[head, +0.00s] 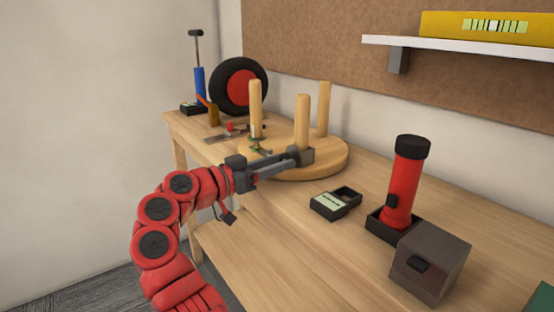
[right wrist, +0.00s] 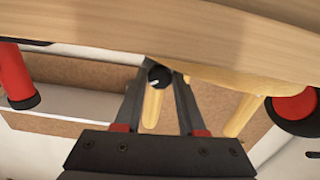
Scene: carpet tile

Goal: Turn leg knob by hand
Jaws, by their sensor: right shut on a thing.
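A round wooden piece (head: 335,163) lies on the workbench with several upright wooden legs, like an upturned stool. My right gripper (head: 300,157) is at the foot of the front leg (head: 302,120), reaching in from the left. In the right wrist view, a small black knob (right wrist: 159,77) with a white mark sits between the tips of the right gripper (right wrist: 160,82), which is shut on it. A leg (right wrist: 152,108) shows just behind the knob. The knob is hidden by the fingers in the head view. My left gripper is out of view.
On the wooden bench (head: 285,215) stand a red flashlight (head: 406,180), a grey box (head: 430,265) and a small black device (head: 335,203). A black wheel with red hub (head: 240,88) and a blue pump (head: 199,85) are at the back. A shelf (head: 450,50) hangs above right.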

